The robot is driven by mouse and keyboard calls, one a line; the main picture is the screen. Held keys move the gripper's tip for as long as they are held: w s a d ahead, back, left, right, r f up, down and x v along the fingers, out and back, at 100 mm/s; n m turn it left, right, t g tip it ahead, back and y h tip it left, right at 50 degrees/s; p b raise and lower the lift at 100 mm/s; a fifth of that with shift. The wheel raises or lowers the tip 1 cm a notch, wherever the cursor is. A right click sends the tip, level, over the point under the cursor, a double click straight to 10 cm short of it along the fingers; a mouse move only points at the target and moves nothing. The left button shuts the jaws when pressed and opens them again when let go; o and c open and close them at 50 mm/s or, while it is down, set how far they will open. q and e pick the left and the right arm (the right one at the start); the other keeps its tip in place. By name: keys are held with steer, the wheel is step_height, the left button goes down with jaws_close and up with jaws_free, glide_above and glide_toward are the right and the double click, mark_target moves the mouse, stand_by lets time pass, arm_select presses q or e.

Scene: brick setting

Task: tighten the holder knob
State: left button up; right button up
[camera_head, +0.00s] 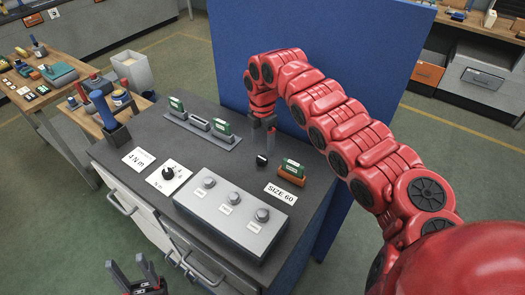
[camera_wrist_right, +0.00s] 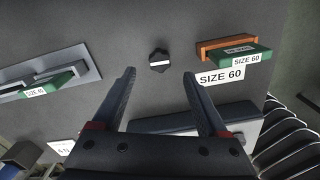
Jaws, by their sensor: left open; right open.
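A small black knob (camera_head: 262,160) stands on the dark bench top, beside an orange holder (camera_head: 291,179) with a green block in it. In the right wrist view the knob (camera_wrist_right: 159,61) has a white mark across it and lies just beyond and between my open fingertips. My right gripper (camera_head: 263,124) points down above the knob, apart from it and empty. It also shows in the wrist view (camera_wrist_right: 159,74). My left gripper (camera_head: 138,270) is open and empty at the bottom left, in front of the bench.
A grey box (camera_head: 225,218) with three knobs stands at the bench front. A "4 N·m" card (camera_head: 138,158), a dial (camera_head: 169,173) and a "SIZE 60" label (camera_head: 281,194) lie nearby. A grey rack (camera_head: 201,128) holds green blocks. A blue panel (camera_head: 235,60) rises behind.

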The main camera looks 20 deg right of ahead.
mark_target(262, 158)
step_height(262, 158, down, 6)
steer(key=shift+p, duration=0.85)
jaws_close()
